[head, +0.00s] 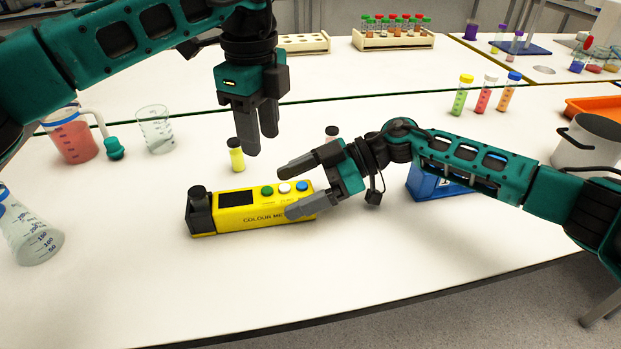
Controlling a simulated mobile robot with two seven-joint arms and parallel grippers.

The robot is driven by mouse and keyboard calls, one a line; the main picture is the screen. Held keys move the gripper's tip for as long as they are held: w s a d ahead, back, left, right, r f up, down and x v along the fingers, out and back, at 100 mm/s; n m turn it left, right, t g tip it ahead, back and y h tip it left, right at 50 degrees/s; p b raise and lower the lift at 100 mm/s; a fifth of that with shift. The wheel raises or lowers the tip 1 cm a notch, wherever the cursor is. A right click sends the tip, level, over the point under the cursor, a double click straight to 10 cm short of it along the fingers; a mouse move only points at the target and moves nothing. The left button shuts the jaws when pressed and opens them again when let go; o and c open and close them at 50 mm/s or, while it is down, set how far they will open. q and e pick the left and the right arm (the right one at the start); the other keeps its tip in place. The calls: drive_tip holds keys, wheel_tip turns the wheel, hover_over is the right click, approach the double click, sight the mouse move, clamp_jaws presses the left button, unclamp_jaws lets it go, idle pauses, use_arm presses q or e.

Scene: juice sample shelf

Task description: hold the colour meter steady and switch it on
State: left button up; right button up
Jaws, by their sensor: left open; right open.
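The yellow colour meter (232,219) lies on the white bench in the head view, with a dark screen, a black knob-like part at its left end, and green, white and blue buttons (285,188) on top. My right gripper (284,191) is open at the meter's right end, one finger behind it and one in front, partly covering the lettering. I cannot tell whether the fingers touch it. My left gripper (262,146) is open and empty, pointing down above and behind the meter.
A yellow-filled vial (236,155) stands behind the meter, with a beaker (155,130) and a red-filled jug (72,138) farther left. A flask (30,235) is at the left edge. A blue object (428,186) sits behind my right arm. The front bench is clear.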

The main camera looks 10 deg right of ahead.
drive_tip(key=c, duration=1.3)
use_arm(q)
clamp_jaws()
idle(1.1)
drive_tip(key=shift+f, duration=0.1)
